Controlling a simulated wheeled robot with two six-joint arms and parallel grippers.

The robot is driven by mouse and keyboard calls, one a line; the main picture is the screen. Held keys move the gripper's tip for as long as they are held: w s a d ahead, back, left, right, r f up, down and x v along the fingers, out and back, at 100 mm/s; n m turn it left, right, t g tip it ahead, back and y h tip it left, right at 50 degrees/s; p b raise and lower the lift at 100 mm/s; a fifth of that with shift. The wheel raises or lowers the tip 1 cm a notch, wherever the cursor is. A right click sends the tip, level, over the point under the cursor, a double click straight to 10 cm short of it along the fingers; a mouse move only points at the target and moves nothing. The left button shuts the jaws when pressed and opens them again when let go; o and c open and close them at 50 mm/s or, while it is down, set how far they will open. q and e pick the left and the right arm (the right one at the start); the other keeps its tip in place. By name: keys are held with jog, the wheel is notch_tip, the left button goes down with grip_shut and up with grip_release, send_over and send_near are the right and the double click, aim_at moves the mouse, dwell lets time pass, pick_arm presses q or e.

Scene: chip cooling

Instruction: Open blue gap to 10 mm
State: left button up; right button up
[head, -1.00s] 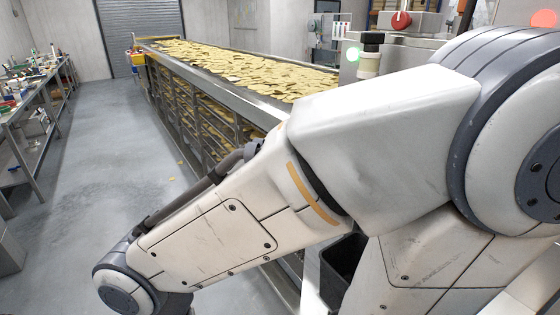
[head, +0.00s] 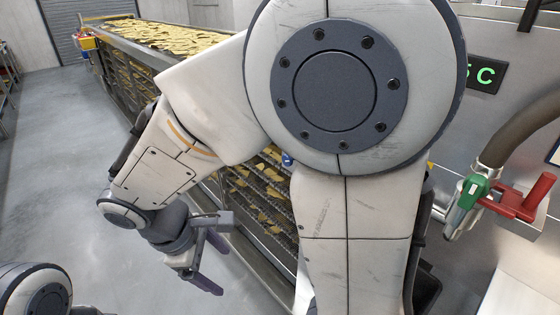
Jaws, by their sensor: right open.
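My right gripper (head: 216,263) hangs at the lower left of the middle, its two dark fingers apart and nothing seen between them. It is in front of the wire-mesh conveyor's side. A small blue part (head: 287,159) shows at the edge of my arm, mostly hidden; I cannot tell whether it belongs to the blue gap. No gap can be made out. My left gripper is out of view.
The long conveyor (head: 120,72) carries yellow chips on its top and lower tiers. At the right are a red handle (head: 522,203), a green-and-silver fitting (head: 468,205) on a hose and a green-lit display (head: 485,74). Grey floor (head: 55,170) is free at the left.

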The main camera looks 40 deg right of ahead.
jog(key=w+d+f+n+t+h+b, duration=0.1)
jog(key=w+d+f+n+h+b, duration=0.2)
jog(key=w+d+h, duration=0.7)
jog(key=w+d+f+n+h+b, duration=0.25)
jog(key=w+d+n+h, duration=0.2)
jog(key=w+d, duration=1.1)
jog(key=shift+n+y, duration=0.25)
jog(key=shift+n, duration=0.1)
jog(key=d+p, duration=0.1)
jog(key=d, duration=0.2)
jog(key=d+p, duration=0.1)
jog(key=d, duration=0.3)
jog(key=d+p, duration=0.1)
jog(key=d, duration=0.3)
jog(key=shift+w+f+p, duration=0.3)
jog(key=shift+w+p, duration=0.1)
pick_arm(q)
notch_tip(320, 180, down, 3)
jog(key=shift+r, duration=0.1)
